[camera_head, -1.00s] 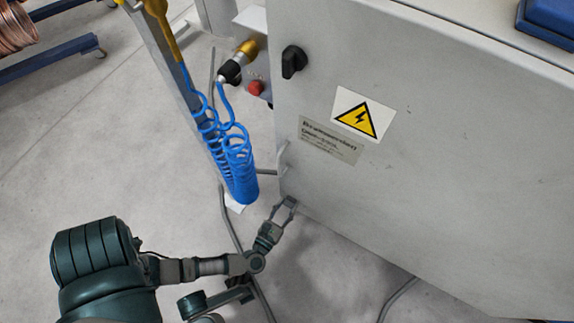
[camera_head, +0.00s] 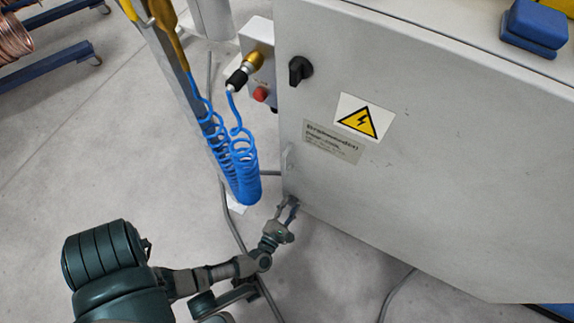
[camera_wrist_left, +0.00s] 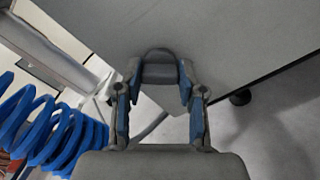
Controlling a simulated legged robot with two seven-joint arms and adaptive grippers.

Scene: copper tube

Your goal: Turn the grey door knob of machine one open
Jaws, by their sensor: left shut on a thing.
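Machine one is a light grey cabinet (camera_head: 430,180) filling the right of the head view. My left gripper (camera_head: 288,204) is at the low left edge of its door. In the left wrist view, a rounded grey door knob (camera_wrist_left: 158,70) sits between the fingers of my left gripper (camera_wrist_left: 160,92), which are shut on it. The fingers hide this knob in the head view. A small grey handle-like part (camera_head: 288,158) shows on the door edge above the gripper. A black rotary knob (camera_head: 300,70) is higher on the door. My right gripper is not in view.
A coiled blue hose (camera_head: 243,168) hangs beside the door's left edge, close to my left gripper; it also fills the left of the wrist view (camera_wrist_left: 50,125). A control box (camera_head: 258,60) with a red button is behind. A grey cable crosses the floor.

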